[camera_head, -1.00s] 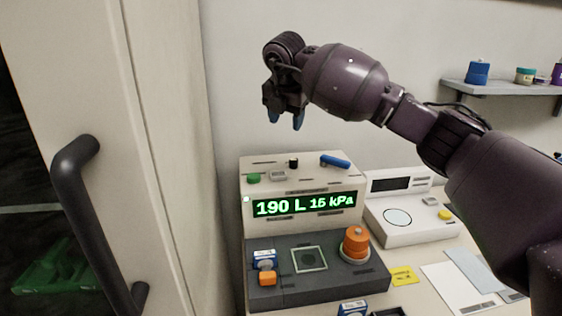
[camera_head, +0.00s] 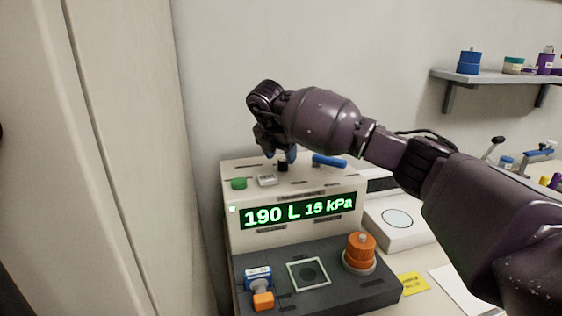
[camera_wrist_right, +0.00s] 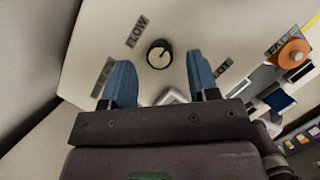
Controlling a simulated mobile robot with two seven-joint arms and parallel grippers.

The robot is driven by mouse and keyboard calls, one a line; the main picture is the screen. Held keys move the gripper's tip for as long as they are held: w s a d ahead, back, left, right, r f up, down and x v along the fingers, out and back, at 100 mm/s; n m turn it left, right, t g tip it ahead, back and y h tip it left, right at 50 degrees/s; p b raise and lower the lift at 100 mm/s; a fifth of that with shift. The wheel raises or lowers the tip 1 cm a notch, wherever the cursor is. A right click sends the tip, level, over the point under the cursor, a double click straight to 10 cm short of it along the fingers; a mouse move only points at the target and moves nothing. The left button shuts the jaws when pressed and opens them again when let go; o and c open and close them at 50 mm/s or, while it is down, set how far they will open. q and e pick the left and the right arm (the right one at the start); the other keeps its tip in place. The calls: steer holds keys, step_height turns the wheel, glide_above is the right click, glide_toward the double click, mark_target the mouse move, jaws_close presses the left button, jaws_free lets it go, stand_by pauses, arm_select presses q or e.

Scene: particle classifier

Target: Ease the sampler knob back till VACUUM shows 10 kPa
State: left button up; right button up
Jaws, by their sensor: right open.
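The sampler is a cream box with a green display (camera_head: 298,212) reading 190 L and what looks like 15 kPa. A small black knob (camera_head: 283,166) stands on its top. In the right wrist view the knob (camera_wrist_right: 159,54) has a pale cap with a pointer line, near a FLOW label. My right gripper (camera_head: 280,154) points down just above the knob. Its blue fingers are open; in the wrist view (camera_wrist_right: 158,60) the knob shows between and slightly beyond the fingertips. I cannot tell whether they touch it. My left gripper is not in view.
A green button (camera_head: 239,183), a small grey part (camera_head: 267,180) and a blue lever (camera_head: 329,160) share the box top. An orange knob (camera_head: 361,252) stands on the dark base in front. A white instrument (camera_head: 398,220) is at right; a cabinet (camera_head: 110,150) is at left.

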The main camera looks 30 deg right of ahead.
steer(key=shift+w+d+f, duration=0.15)
steer(key=shift+d+f, duration=0.05)
steer(key=shift+f, duration=0.45)
steer(key=shift+w+d+f, duration=0.15)
steer(key=shift+d+f, duration=0.05)
steer(key=shift+f, duration=0.25)
steer(key=c, duration=0.9)
steer(key=shift+r, duration=0.1)
